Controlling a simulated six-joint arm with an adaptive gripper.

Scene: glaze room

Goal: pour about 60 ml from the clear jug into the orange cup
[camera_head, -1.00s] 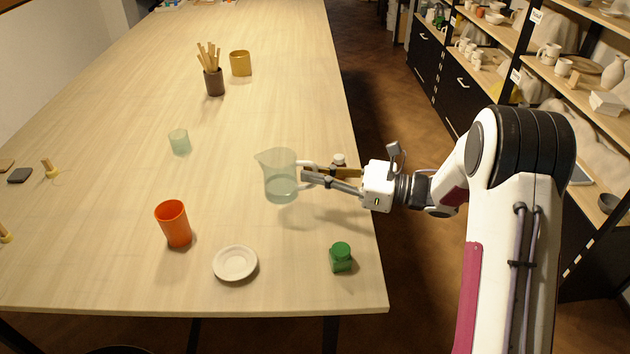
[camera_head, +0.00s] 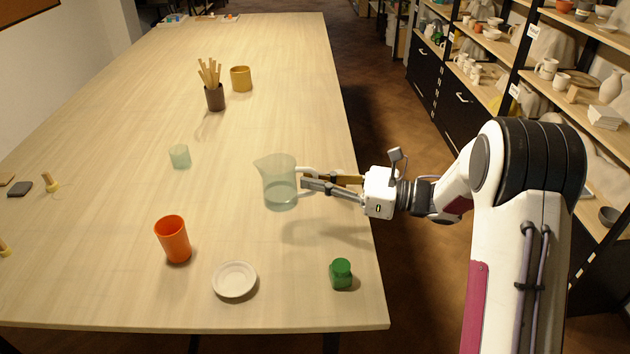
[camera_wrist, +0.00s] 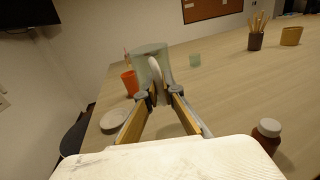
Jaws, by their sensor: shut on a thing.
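The clear jug (camera_head: 278,178) is upright, with some liquid low inside it and its spout to the left. My gripper (camera_head: 308,181) is shut on the jug's handle and holds it above the table. In the wrist view the jug (camera_wrist: 152,62) stands between the fingers of my gripper (camera_wrist: 158,96), and the handle is partly hidden by them. The orange cup (camera_head: 174,240) stands upright on the table, to the left of and nearer than the jug. It also shows in the wrist view (camera_wrist: 130,83), left of the jug. Its inside bottom is not visible.
A white saucer (camera_head: 234,280) and a green jar (camera_head: 341,274) stand near the front edge. A small pale green glass (camera_head: 180,157) is behind the cup. A brown-bodied bottle (camera_wrist: 265,134) shows in the wrist view. The table (camera_head: 110,215) is clear between jug and cup.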

